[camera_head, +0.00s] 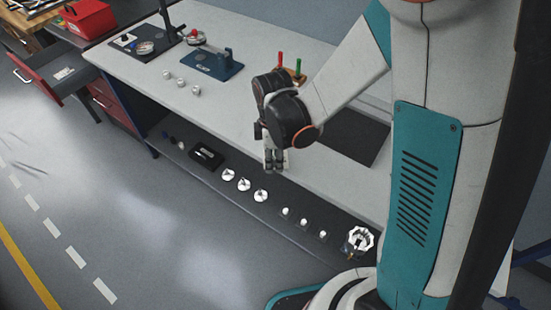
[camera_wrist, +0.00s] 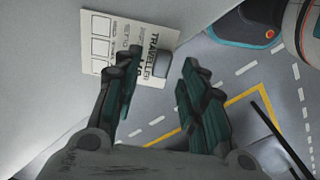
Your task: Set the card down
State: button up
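The card (camera_wrist: 119,42) is white with printed boxes and the word "TRAVELLER". In the wrist view it is at the light grey worktop (camera_wrist: 45,75), by its edge, and its lower right part appears to reach past that edge. I cannot tell whether it lies flat. My gripper (camera_wrist: 160,72) has its two dark green fingers apart, with the floor visible between them. The left fingertip overlaps the card's lower edge in the picture; contact is unclear. In the head view my gripper (camera_head: 275,163) points down at the worktop's front edge, with a small pale patch beside it.
A lower shelf below the worktop holds a black tray (camera_head: 206,157), several metal parts (camera_head: 244,184) and an octagonal housing (camera_head: 359,239). On the worktop are a blue fixture (camera_head: 212,65), small white parts (camera_head: 181,82) and a dark mat (camera_head: 355,137). Its front middle is clear.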

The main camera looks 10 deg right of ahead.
jog(key=shift+f, duration=0.55)
grip_shut()
jog(key=shift+r, duration=0.2)
